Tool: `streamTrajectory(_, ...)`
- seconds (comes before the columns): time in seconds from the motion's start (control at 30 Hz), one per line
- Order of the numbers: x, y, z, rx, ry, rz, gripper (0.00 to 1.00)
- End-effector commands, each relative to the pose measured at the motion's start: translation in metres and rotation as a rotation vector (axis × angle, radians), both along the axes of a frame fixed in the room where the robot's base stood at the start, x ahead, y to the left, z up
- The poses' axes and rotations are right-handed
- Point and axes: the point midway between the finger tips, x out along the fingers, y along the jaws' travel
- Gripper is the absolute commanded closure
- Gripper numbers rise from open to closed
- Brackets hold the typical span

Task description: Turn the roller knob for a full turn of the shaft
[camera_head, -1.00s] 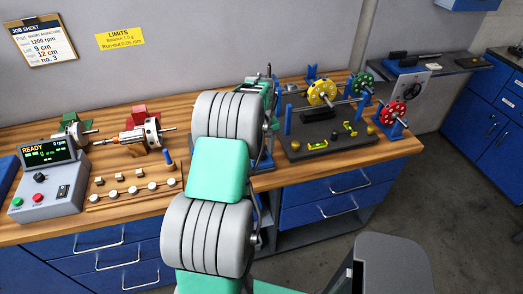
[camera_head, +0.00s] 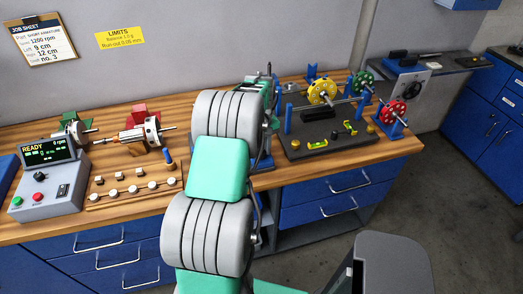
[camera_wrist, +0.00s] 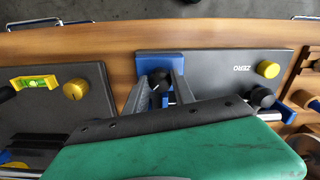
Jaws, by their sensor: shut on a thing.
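A black knob (camera_wrist: 158,82) with a white mark sits at a blue block (camera_wrist: 158,63) in the wrist view. My gripper (camera_wrist: 161,86) has one grey finger on each side of this knob and is shut on it. The shaft behind the knob is hidden by my green gripper body. In the head view my arm covers the gripper and the knob.
A grey plate marked ZERO (camera_wrist: 225,68) bears a yellow knob (camera_wrist: 267,69) and a black knob (camera_wrist: 262,97), close to my gripper's right. A dark plate (camera_wrist: 95,105) with a green level (camera_wrist: 35,82) lies left.

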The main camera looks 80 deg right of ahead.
Motion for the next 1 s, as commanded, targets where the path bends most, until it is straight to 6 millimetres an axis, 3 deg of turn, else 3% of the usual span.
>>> streamTrajectory(0.37,-0.0002,-0.0004,-0.0012,-0.001,0.000,-0.162,1.00)
streamTrajectory(1.0,0.0001,-0.0002,-0.0003,-0.001,0.000,-0.660,1.00)
